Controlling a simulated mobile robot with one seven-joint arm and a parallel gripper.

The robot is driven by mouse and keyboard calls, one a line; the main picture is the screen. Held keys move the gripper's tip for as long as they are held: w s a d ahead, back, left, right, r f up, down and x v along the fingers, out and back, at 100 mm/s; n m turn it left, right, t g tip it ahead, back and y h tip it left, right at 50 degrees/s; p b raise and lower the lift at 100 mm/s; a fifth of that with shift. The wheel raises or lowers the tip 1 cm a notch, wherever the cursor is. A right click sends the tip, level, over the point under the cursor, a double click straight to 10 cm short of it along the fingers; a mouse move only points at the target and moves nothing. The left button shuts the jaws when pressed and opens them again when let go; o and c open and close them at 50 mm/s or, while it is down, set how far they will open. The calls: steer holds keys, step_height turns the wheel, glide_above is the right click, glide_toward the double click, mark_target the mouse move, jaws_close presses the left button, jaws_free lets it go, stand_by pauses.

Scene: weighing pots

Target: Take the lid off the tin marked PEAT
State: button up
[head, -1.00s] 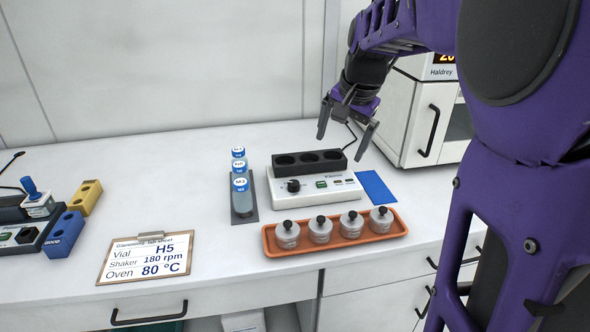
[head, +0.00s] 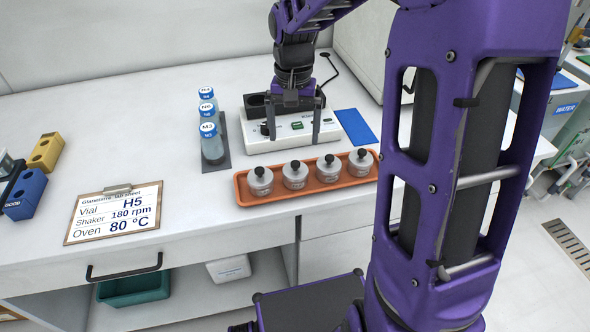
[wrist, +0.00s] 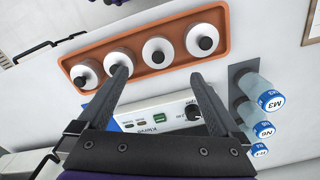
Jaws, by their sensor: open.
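An orange tray (head: 305,192) on the bench holds a row of several small pale tins (head: 294,180) with black knobs on their lids. They also show in the wrist view, the left two partly behind or close to my left finger (wrist: 118,60). I cannot read PEAT on any tin. My gripper (head: 294,141) is open and empty, pointing down above the white device just behind the tray. In the wrist view its fingertips (wrist: 158,76) are apart, with the tins beyond them.
The white device (head: 255,138) has a black block at its back. Blue-capped vials (head: 211,142) stand in a rack to its left, a blue mat (head: 355,126) lies to its right. A clipboard (head: 115,212) lies front left. The bench between rack and clipboard is clear.

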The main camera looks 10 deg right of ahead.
mark_target(295, 163)
steer(key=f+b, duration=0.1)
steer(key=f, duration=0.4)
steer(key=f+b, duration=0.1)
steer(key=f, duration=0.4)
steer(key=shift+d, duration=0.2)
steer(key=shift+r, duration=0.1)
steer(key=c, duration=1)
step_height(295, 163, up, 10)
steer(key=shift+f+p, duration=0.15)
steer(key=shift+p, duration=0.95)
